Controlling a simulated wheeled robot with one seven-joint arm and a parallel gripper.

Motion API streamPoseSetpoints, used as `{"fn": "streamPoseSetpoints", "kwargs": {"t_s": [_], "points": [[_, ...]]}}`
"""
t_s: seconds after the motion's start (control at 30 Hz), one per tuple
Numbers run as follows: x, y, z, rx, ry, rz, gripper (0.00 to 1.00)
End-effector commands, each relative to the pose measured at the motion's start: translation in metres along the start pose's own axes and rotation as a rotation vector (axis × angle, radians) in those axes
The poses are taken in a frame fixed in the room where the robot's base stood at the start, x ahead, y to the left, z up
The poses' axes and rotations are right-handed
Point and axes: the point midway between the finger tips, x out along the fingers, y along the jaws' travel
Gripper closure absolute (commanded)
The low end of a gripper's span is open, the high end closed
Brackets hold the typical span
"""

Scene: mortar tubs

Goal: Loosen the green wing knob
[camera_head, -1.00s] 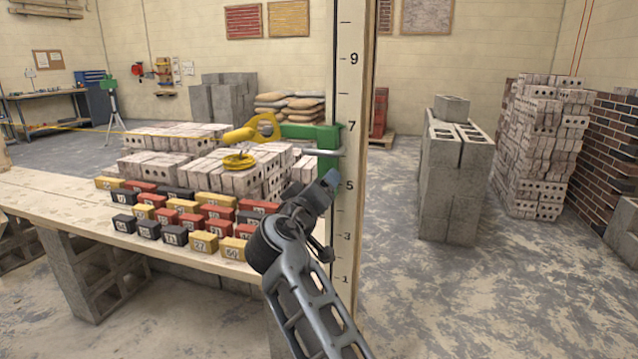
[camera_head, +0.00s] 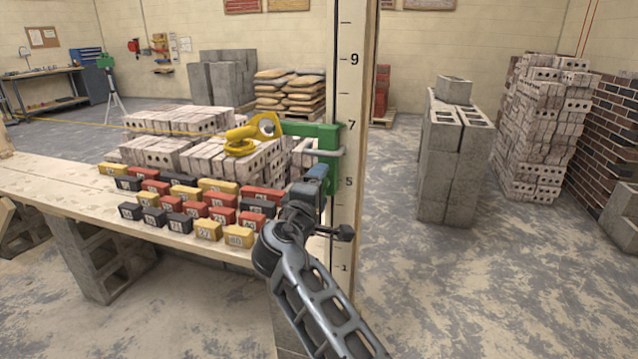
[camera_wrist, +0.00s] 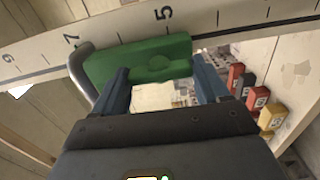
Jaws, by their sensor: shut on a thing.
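A green clamp (camera_head: 312,131) with a bent grey metal handle (camera_head: 328,152) sits on the tall numbered post (camera_head: 347,90), near its 5 to 7 marks. My gripper (camera_head: 318,174) is at the lower part of this clamp, partly in front of it. In the wrist view, the green wing knob (camera_wrist: 157,66) shows as a green part with a round hub. The blue fingers of my gripper (camera_wrist: 163,84) stand on either side of it, shut on it. In the head view, my gripper hides the knob.
A yellow piece with a coiled line (camera_head: 245,138) sits beside the clamp, above pale bricks. Several numbered small blocks (camera_head: 190,205) lie on the wooden bench (camera_head: 60,195) to the left. Grey block stacks (camera_head: 447,165) stand on the right; floor between is clear.

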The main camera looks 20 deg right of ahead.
Motion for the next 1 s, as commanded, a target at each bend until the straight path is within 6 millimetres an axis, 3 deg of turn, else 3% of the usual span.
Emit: {"fn": "streamPoseSetpoints", "kwargs": {"t_s": [0.6, 0.63, 0.87, 1.0], "points": [[-0.0009, -0.0009, -0.0012, -0.043, 0.003, 0.0, 0.56], [-0.0009, -0.0009, -0.0012, -0.043, 0.003, 0.0, 0.24], [-0.0005, -0.0005, -0.0007, -0.041, 0.002, 0.0, 0.02], [-0.0003, -0.0003, -0.0005, -0.04, 0.001, 0.0, 0.0]]}}
